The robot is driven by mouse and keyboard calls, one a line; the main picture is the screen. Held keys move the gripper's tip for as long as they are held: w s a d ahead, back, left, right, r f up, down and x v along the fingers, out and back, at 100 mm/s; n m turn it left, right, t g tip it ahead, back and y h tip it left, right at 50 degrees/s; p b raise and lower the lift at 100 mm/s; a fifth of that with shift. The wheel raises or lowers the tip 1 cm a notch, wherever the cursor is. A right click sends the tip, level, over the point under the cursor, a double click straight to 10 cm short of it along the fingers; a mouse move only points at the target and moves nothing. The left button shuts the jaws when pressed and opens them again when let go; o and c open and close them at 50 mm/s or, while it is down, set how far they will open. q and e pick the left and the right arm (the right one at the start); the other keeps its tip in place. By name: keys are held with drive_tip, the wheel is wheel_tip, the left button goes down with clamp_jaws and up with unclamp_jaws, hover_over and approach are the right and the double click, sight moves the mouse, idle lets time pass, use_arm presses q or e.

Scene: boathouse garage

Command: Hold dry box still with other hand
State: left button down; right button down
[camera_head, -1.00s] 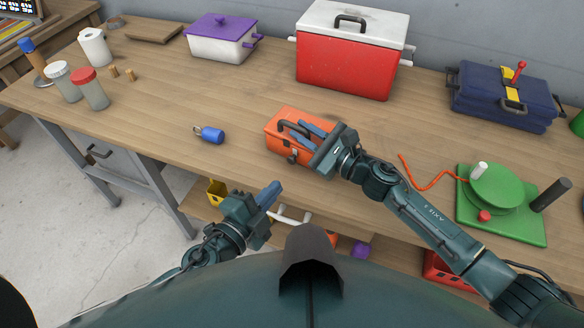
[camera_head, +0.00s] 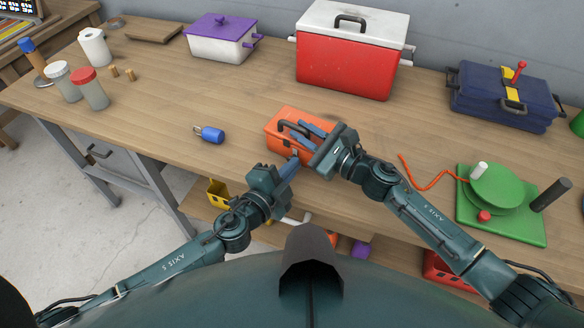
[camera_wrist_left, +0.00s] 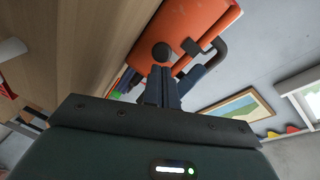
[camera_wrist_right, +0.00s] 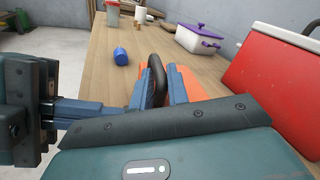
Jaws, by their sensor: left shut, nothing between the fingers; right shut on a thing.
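The orange dry box (camera_head: 277,144) sits on the workbench near its front edge. It also shows in the left wrist view (camera_wrist_left: 200,18) and partly in the right wrist view (camera_wrist_right: 190,84). My right gripper (camera_head: 303,132) is over the box top, its blue fingers on either side of the dark handle (camera_wrist_right: 156,72), shut on it. My left gripper (camera_head: 293,163) is shut and empty at the front of the box. In the left wrist view its fingertips (camera_wrist_left: 161,70) are close to a round dark knob (camera_wrist_left: 162,52) on the box; I cannot tell whether they touch.
A blue float (camera_head: 210,134) lies left of the box. A red cooler (camera_head: 345,65) and a purple-lidded box (camera_head: 220,45) stand behind. A green device (camera_head: 500,215) with an orange cord is at the right, near a navy case (camera_head: 490,100). The bench left of the box is mostly clear.

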use_arm(q)
drive_tip(key=shift+w+a, duration=0.3)
drive_tip(key=shift+a, duration=0.35)
drive_tip(key=shift+w+a, duration=0.3)
drive_tip(key=shift+a, duration=0.3)
use_arm(e)
drive_tip(key=shift+f, duration=0.15)
use_arm(q)
drive_tip(key=v, duration=1)
use_arm(e)
drive_tip(key=c, duration=1.3)
unclamp_jaws()
